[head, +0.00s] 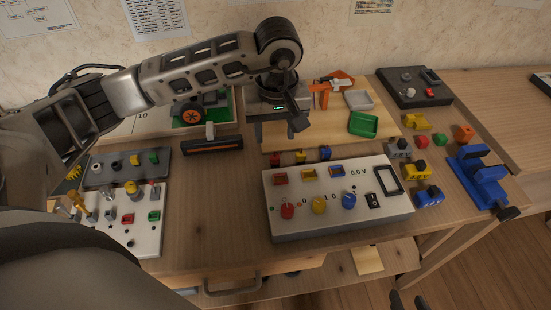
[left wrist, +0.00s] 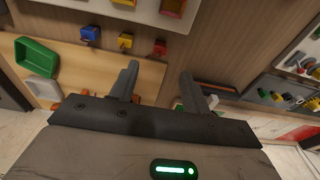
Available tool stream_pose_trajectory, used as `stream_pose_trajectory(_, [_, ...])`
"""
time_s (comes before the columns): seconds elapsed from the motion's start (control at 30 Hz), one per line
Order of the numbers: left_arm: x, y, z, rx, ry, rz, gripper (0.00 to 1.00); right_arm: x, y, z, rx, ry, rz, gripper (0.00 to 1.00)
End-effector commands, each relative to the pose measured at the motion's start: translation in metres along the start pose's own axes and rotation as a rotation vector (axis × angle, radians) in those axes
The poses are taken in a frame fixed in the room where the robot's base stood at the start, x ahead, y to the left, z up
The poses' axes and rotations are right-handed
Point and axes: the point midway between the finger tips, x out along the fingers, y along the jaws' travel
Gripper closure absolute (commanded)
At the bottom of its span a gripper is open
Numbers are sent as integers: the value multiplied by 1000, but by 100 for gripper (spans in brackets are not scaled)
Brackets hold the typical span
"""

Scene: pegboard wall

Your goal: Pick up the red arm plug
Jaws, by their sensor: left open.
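A small red plug (head: 275,159) sits behind the white panel box, at the left end of a short row with a yellow plug (head: 300,157) and a blue plug (head: 325,153). I take it to be the red arm plug. My left gripper (head: 282,130) is open and empty, pointing down over the wooden board just behind this row. In the left wrist view the red plug (left wrist: 160,47) shows just beyond and between the open fingertips (left wrist: 160,72), apart from them. Dark tips at the head view's bottom edge look like my right gripper (head: 408,302); its jaw state is unclear.
The white panel box (head: 340,224) with coloured sockets stands close in front of the plugs. A green tray (head: 363,124), a blue vise (head: 480,178) and several coloured blocks lie to the right. A black-handled tool (head: 212,146) and socket panels lie left. Bare wood separates them.

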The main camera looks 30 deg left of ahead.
Motion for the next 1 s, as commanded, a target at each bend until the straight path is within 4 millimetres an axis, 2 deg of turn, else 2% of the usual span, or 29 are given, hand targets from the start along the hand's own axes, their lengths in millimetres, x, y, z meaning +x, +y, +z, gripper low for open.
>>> stream_pose_trajectory(0.1, [18, 0, 0, 1, -2, -1, 53, 0, 0, 0, -2, -2, 1, 64])
stream_pose_trajectory(0.37, [37, 0, 2, 1, -3, -2, 53, -1, 0, -6, -5, 5, 2, 64])
stream_pose_trajectory(0.6, [72, 0, 3, 1, -3, 0, 53, -2, 1, -10, -14, 6, 6, 64])
stream_pose_trajectory(0.9, [79, 0, 3, 2, 0, 1, 53, -2, 1, -8, -16, 3, 6, 64])
stream_pose_trajectory(0.93, [79, 0, 3, 2, 0, 1, 55, -2, 1, -8, -16, 3, 6, 64])
stream_pose_trajectory(1.0, [79, 0, 2, 2, 0, 1, 75, -2, 1, -8, -16, 3, 6, 64])
